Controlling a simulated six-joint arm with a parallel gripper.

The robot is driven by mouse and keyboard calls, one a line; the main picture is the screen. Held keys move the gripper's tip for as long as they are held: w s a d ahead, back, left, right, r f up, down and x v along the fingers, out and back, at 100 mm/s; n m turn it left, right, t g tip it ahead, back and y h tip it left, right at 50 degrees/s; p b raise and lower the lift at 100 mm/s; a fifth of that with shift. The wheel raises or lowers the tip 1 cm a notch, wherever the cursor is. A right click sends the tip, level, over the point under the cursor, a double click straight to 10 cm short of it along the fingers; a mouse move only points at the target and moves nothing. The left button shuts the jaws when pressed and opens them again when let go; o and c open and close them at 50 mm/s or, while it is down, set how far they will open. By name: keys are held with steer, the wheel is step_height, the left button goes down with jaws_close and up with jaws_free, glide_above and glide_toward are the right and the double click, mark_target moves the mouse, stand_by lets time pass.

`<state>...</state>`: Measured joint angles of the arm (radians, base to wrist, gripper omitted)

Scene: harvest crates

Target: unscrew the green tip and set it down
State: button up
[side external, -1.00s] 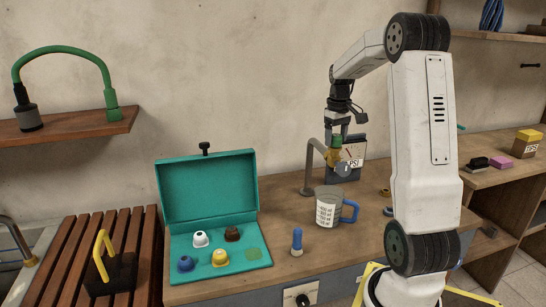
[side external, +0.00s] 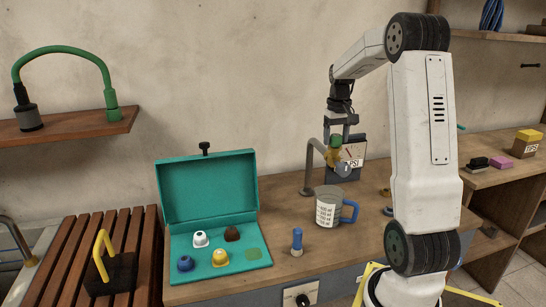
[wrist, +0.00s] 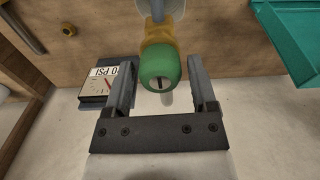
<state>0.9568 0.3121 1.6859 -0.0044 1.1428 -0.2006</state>
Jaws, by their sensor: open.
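The green tip (side external: 336,140) sits on the yellow-brass nozzle (side external: 333,157) at the end of the grey bent pipe (side external: 309,170). In the wrist view the green tip (wrist: 160,70) is a rounded cap with a dark slot, with the brass part (wrist: 158,38) beyond it. My gripper (side external: 342,132) is open and empty, just above the tip. In the wrist view its two fingers (wrist: 161,66) lie to either side of the tip with gaps. I cannot tell how far they reach along it.
An open teal case (side external: 165,268) holds white, brown, blue and yellow tips, beside an empty green round spot (side external: 253,254). A measuring mug (side external: 327,207) stands below the nozzle. A PSI gauge (side external: 354,152) is close behind. A blue-handled piece (side external: 297,240) stands on the bench.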

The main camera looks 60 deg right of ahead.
steer(key=c, duration=0.7)
steer(key=shift+n, duration=1)
steer(key=shift+n, duration=0.8)
steer(key=shift+n, duration=0.6)
